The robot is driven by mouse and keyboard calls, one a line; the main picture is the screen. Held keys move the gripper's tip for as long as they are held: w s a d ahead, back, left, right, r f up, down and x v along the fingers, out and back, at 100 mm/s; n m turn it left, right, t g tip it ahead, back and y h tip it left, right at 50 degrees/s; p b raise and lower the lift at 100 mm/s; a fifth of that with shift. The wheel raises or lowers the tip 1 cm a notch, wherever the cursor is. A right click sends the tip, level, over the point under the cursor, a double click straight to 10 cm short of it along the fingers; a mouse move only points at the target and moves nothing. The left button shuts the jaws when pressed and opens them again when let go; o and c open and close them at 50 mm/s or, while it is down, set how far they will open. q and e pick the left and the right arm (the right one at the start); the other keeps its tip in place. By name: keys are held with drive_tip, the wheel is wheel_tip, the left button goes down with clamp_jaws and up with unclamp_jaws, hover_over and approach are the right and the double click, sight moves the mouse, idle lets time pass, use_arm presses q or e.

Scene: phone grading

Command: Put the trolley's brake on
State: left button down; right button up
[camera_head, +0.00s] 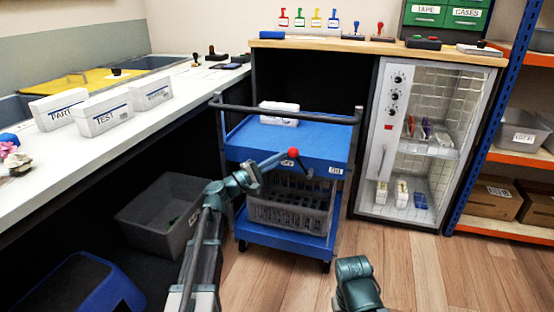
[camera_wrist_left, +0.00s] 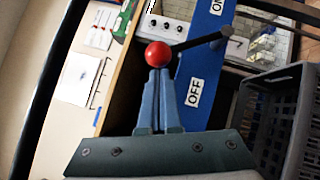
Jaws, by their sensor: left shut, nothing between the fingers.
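The blue trolley (camera_head: 262,147) stands between the counter and the glass cabinet. Its brake lever has a red knob (camera_head: 293,153), which also shows in the left wrist view (camera_wrist_left: 158,54). A dark rod (camera_wrist_left: 200,42) runs from the knob down to the trolley's front edge. In the head view the knob is close above the OFF label (camera_head: 288,163), with the ON label (camera_head: 335,170) further right. My left gripper (camera_head: 283,158) is shut and empty, its fingertips (camera_wrist_left: 158,75) right at the knob; I cannot tell if they touch. My right gripper is out of sight; only a teal arm part shows.
A grey basket (camera_head: 290,212) sits on the trolley's lower shelf, and a white box (camera_head: 279,108) on its top. A grey bin (camera_head: 150,218) is on the floor at left. The glass cabinet (camera_head: 368,205) stands close at right. Wooden floor (camera_head: 420,265) is open in front.

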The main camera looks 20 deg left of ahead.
use_arm(q)
drive_tip(key=d+r+m+g+y+p, duration=0.2)
drive_tip(key=d+p, duration=0.4)
drive_tip(key=p, duration=0.3)
drive_tip(key=d+r+m+g+y+p, duration=0.3)
drive_tip(key=d+m+p, duration=0.3)
drive_tip(key=p, duration=0.4)
drive_tip(key=shift+s+d+m+y, duration=0.25)
drive_tip(key=shift+d+m+y, duration=0.1)
drive_tip(key=shift+m+y, duration=0.35)
drive_tip(key=shift+s+d+p, duration=0.1)
drive_tip(key=shift+d+p, duration=0.05)
drive_tip(key=shift+p, duration=0.15)
